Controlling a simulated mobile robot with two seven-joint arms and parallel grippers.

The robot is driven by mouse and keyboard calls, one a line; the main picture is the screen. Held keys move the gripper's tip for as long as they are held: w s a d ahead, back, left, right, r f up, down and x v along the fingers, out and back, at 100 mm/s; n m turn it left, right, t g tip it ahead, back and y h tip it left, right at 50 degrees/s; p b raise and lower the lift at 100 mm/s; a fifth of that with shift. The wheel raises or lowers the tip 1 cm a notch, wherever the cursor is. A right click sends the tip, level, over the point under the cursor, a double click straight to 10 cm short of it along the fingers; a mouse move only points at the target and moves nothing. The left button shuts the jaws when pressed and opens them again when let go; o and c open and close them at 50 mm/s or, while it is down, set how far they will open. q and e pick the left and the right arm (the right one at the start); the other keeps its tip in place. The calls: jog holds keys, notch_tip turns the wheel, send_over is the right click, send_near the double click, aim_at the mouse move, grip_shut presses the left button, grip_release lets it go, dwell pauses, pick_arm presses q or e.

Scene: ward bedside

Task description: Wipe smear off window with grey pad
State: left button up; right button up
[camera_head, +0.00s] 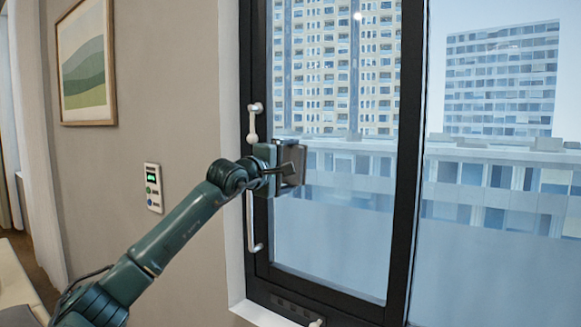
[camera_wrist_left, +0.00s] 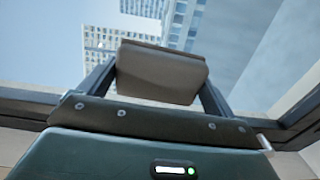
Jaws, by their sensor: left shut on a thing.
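My left gripper (camera_head: 290,168) reaches in from the left and is in front of the left window pane (camera_head: 335,225), near the frame's left side. It is shut on the grey pad (camera_wrist_left: 162,72), which sits between the two fingers in the left wrist view. In the head view the pad is largely hidden by the gripper. The pane lies beyond the pad; I cannot tell whether the pad touches the glass. I cannot make out a clear smear on the glass; part of the pane is hidden behind the gripper. My right gripper is not in view.
A black window frame (camera_head: 411,160) divides the panes. A white handle (camera_head: 254,225) runs down the frame's left side, close to my gripper. A wall panel (camera_head: 153,187) with a green display and a framed picture (camera_head: 86,65) are on the left wall. The lower pane is clear.

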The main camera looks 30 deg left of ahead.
pick_arm(q)
jog(key=shift+s+a+b, duration=0.2)
jog(key=shift+s+b, duration=1.5)
jog(key=shift+s, duration=1.15)
jog(key=s+b, duration=0.2)
jog(key=s, duration=0.1)
jog(key=shift+a, duration=0.1)
